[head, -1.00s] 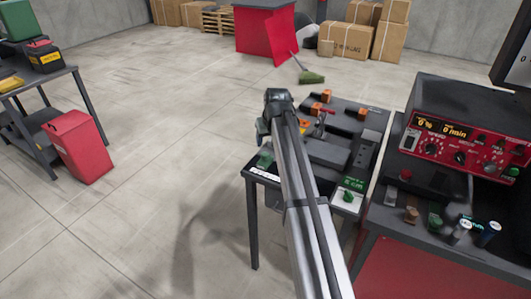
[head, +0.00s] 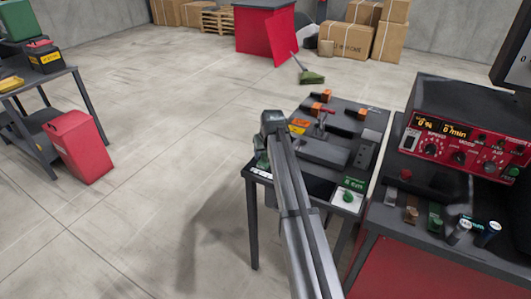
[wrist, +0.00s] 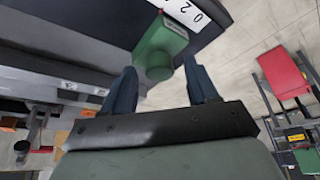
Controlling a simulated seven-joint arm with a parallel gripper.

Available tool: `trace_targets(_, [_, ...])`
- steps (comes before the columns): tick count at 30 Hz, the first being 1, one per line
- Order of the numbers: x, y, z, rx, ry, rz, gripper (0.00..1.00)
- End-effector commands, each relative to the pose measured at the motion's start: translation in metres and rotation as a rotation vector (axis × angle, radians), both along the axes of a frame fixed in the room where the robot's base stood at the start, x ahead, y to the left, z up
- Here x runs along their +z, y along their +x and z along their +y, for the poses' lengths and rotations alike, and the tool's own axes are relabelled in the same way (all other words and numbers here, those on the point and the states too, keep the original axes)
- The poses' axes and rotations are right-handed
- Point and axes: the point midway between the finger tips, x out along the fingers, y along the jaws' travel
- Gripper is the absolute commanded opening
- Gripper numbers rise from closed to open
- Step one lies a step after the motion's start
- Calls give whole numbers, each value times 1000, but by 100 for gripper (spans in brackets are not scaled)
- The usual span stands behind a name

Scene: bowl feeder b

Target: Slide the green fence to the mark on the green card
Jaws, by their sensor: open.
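The green fence (wrist: 160,45), a block with a round knob, shows in the wrist view beside a white scale strip (wrist: 190,12). My gripper (wrist: 160,74) is open, with its dark fingers on either side of the knob; I cannot tell whether they touch it. In the head view my gripper (head: 262,152) is at the left front of the small dark table, and the arm hides most of the fence. The green card (head: 353,184) is at the table's right front, above a white plate with a green knob (head: 348,196). Its print is too small to read surely.
A red control box (head: 465,145) stands on the bench at right. Open floor lies to the left.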

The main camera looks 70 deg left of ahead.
Motion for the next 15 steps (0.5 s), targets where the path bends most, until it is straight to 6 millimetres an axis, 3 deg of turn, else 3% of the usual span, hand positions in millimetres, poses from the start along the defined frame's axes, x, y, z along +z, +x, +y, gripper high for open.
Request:
trace_targets(2, [0, 0, 0, 0, 0, 0, 56])
trace_targets(15, [0, 0, 0, 0, -1, 0, 14])
